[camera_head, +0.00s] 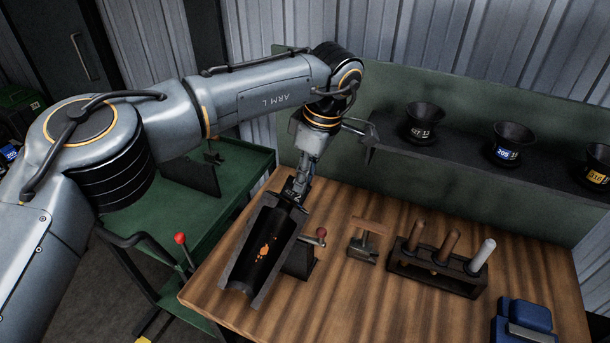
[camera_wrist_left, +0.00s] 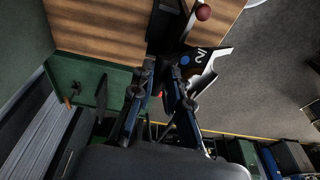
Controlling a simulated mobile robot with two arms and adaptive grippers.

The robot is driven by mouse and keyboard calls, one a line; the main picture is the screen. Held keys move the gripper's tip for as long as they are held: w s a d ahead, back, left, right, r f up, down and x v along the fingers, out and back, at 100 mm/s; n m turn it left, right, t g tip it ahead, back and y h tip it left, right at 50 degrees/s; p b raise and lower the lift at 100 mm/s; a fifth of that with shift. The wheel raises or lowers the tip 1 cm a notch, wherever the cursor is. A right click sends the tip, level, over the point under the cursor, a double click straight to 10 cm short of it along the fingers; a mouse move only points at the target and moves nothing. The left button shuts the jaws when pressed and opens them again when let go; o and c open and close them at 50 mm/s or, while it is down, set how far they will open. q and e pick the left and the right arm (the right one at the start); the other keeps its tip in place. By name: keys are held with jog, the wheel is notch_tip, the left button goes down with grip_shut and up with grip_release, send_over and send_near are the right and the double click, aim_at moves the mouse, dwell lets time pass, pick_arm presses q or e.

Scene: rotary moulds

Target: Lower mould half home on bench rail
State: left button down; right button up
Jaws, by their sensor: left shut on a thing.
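The lower mould half (camera_head: 262,245) is a long, dark half-round trough with grey edges and orange marks inside. It lies slanted along the left side of the wooden bench (camera_head: 400,290). My left gripper (camera_head: 300,185) points down at its far end and is shut on a dark, labelled end piece there. In the left wrist view, my left gripper (camera_wrist_left: 162,88) closes near a dark part with a pale, marked face (camera_wrist_left: 207,62). The rail under the mould is hidden, so I cannot tell whether the mould is fully seated. My right gripper is not in view.
A red-knobbed clamp (camera_head: 302,258) stands close to the mould's right side. Another red-knobbed lever (camera_head: 182,241) is left of it. Several black cups sit on the back shelf (camera_head: 460,158).

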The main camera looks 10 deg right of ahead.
pick_arm(q)
jog(key=shift+s+f+b, duration=0.1)
jog(key=shift+f+b, duration=0.3)
jog(key=shift+f, duration=0.2)
dwell(0.3)
jog(key=c, duration=1.2)
grip_release()
jog(key=shift+w+a, duration=0.1)
jog(key=shift+w, duration=0.1)
jog(key=shift+d+f, duration=0.1)
jog(key=shift+d, duration=0.1)
jog(key=v, duration=1.2)
jog(key=shift+a, duration=0.1)
